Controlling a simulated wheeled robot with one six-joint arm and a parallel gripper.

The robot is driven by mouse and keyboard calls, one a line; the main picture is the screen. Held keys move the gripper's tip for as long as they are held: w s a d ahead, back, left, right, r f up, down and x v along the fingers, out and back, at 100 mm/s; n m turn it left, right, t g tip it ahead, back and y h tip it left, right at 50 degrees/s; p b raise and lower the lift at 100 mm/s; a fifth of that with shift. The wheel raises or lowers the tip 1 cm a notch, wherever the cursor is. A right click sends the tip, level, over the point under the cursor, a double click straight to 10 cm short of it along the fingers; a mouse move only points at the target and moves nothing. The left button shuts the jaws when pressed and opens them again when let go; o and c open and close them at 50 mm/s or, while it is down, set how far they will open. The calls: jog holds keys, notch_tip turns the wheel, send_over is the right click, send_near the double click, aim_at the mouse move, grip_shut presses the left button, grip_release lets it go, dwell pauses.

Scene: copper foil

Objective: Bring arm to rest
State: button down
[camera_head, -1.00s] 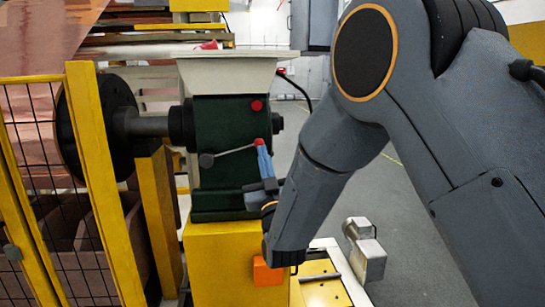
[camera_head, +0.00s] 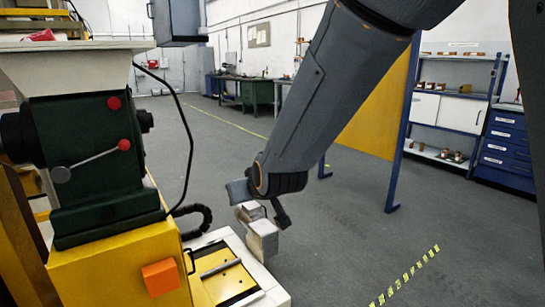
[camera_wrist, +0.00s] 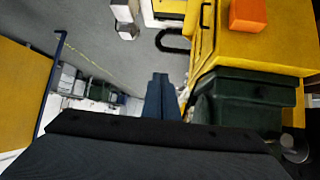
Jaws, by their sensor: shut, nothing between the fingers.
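My arm (camera_head: 325,95) reaches down from the top right in the head view, its forearm slanting to lower left. It ends at a dark wrist joint (camera_head: 280,181) to the right of the green machine. My gripper (camera_wrist: 160,78) shows in the wrist view as two blue fingers close together. It is shut and empty, pointing away over the floor. Its fingertips are not clear in the head view. The green machine housing (camera_head: 90,150) with red knobs and a lever is at left, apart from my arm. It also shows in the wrist view (camera_wrist: 245,100).
A yellow machine base (camera_head: 110,275) carries an orange box (camera_head: 161,278). A yellow panel (camera_head: 378,105) on blue posts and blue drawers (camera_head: 508,150) stand at right. Grey floor (camera_head: 340,240) is open between.

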jog(key=s+d+f+m+g+h, duration=0.1)
jog(key=s+d+g, duration=0.2)
jog(key=s+d, duration=0.5)
jog(key=s+d+f+m+g+h+p, duration=0.1)
jog(key=s+d+m+g+h, duration=0.15)
jog(key=s+d, duration=0.55)
jog(key=s+d+f+m+g+h, duration=0.15)
jog(key=s+d+g, duration=0.35)
jog(key=s, duration=0.7)
jog(key=d+r+p, duration=0.5)
jog(key=p, duration=0.7)
jog(key=shift+d+r+t+y, duration=0.2)
jog(key=shift+r+t+y, duration=0.15)
jog(key=shift+t, duration=0.1)
